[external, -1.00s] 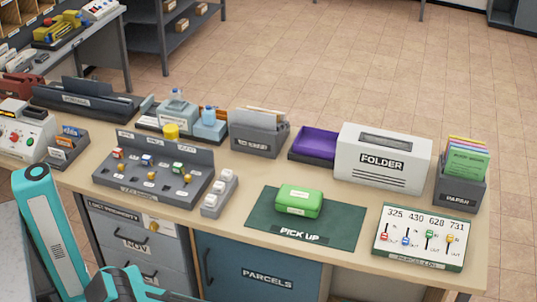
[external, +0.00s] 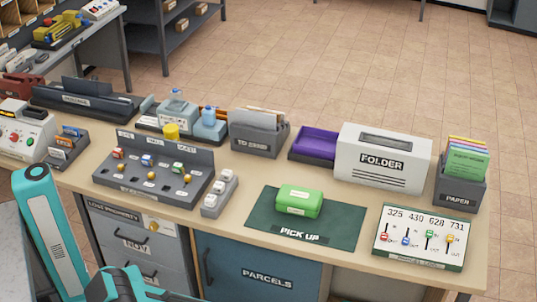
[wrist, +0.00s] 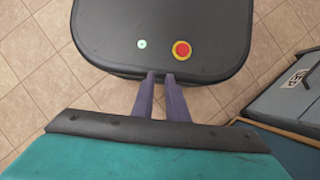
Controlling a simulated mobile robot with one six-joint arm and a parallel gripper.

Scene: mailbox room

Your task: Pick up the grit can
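No object in the external view carries a readable grit can label. In the external view my arm is at the lower left and the fingers are out of frame.
Drawers are below.

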